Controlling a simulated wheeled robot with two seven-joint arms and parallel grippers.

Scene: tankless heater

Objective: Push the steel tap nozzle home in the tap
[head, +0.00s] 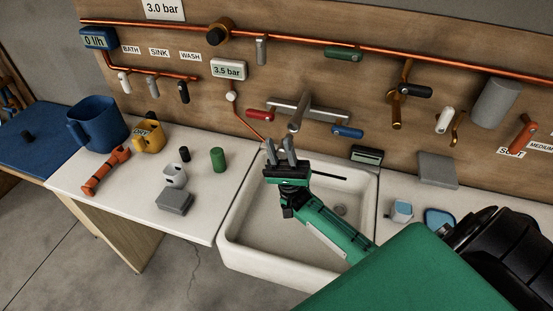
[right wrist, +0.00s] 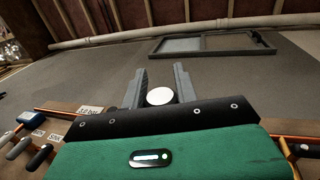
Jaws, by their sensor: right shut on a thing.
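The steel tap (head: 303,110) is on the wooden wall above the sink, with a red lever at its left and a blue lever at its right. Its spout (head: 297,122) slants down toward the sink. My right gripper (head: 280,146) points up just below and left of the spout's end in the picture. In the right wrist view its two fingers stand apart around a pale round face, which looks like the end of the nozzle (right wrist: 160,96). In the head view I cannot make out the nozzle or whether it touches the spout. My left gripper is out of view.
The white sink (head: 230,238) lies under my right arm. A copper pipe (head: 290,45) runs above. A grey box (head: 437,170) is at the right.

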